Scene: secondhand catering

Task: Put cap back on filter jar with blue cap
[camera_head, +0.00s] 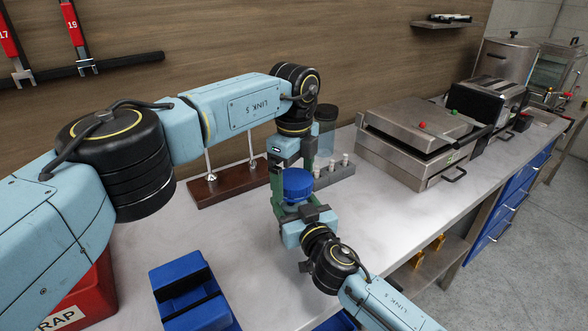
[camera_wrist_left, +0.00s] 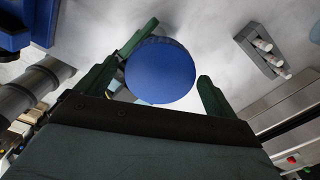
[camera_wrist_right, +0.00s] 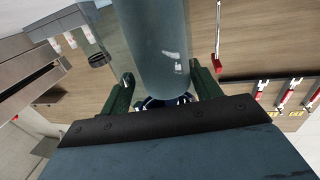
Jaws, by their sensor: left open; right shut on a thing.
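The round blue cap (camera_head: 297,184) sits above my right gripper (camera_head: 303,213). From above, the cap (camera_wrist_left: 160,71) lies between the spread fingers of my left gripper (camera_wrist_left: 160,88), close to the left finger and with a gap to the right one. My left gripper (camera_head: 290,172) points down around it, open. My right gripper (camera_wrist_right: 163,88) is shut on the grey-blue translucent jar (camera_wrist_right: 155,45), whose body shows between its fingers. In the head view the jar is mostly hidden by the cap and grippers. I cannot tell whether the cap is fully seated on it.
Behind my grippers stand a wooden stand with rods (camera_head: 225,185), a grey pegged block (camera_head: 337,172) and a dark-topped clear container (camera_head: 326,125). A metal press (camera_head: 420,140) is right. A blue holder (camera_head: 190,290) and red bin (camera_head: 88,300) are front left.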

